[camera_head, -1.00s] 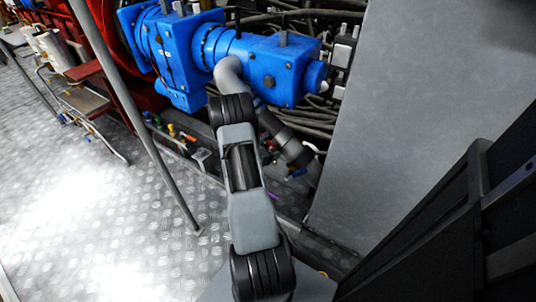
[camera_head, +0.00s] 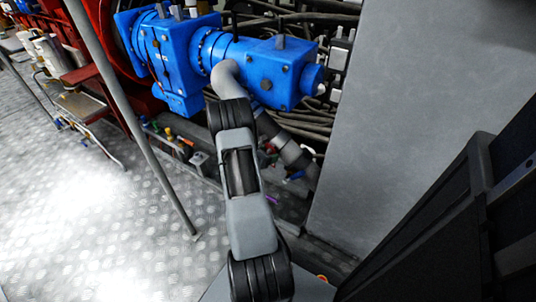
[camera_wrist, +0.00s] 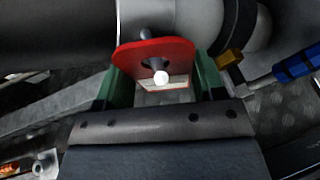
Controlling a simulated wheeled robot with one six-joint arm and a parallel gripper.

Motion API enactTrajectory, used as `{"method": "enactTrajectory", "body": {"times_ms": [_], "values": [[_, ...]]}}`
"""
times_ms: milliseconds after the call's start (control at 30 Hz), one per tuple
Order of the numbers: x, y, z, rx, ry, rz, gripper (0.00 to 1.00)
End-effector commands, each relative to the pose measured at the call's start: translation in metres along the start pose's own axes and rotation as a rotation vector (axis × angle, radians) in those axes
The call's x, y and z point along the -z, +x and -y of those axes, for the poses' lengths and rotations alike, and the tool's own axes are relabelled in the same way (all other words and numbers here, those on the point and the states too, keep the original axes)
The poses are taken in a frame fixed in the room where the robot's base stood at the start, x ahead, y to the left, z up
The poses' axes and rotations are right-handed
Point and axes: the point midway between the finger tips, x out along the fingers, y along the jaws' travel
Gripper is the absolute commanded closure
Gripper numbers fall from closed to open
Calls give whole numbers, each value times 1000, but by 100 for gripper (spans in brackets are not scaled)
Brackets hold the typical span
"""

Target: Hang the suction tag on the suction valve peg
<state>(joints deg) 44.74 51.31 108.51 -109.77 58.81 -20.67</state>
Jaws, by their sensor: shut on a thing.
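In the wrist view my gripper (camera_wrist: 155,88) has its green fingers on both sides of a red tag (camera_wrist: 180,50), shut on it. The tag's broad red face is toward the camera, and a pale lower edge shows between the fingers. A small grey pin (camera_wrist: 148,34) shows at the tag's upper edge, and a round white spot (camera_wrist: 161,77) at its lower part. I cannot tell whether these are the two ends of a peg through the tag. In the head view my arm hides the tag, and the gripper cannot be made out.
A large grey pipe (camera_wrist: 70,32) lies just above the tag in the wrist view. A brass fitting (camera_wrist: 230,58) and a blue handle (camera_wrist: 297,64) are close at right. In the head view, blue machinery (camera_head: 275,70) stands behind my arm and a grey panel (camera_head: 385,120) at right.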

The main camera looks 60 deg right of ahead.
Motion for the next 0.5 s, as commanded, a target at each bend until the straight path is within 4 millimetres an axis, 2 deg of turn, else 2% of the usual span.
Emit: {"method": "enactTrajectory", "body": {"times_ms": [67, 100, 367, 500], "values": [[0, 4, 1, 4, 3, -2, 63], [0, 4, 1, 4, 3, -2, 35], [0, 4, 1, 4, 4, -2, 11], [0, 4, 0, 2, 3, -2, 9]]}}
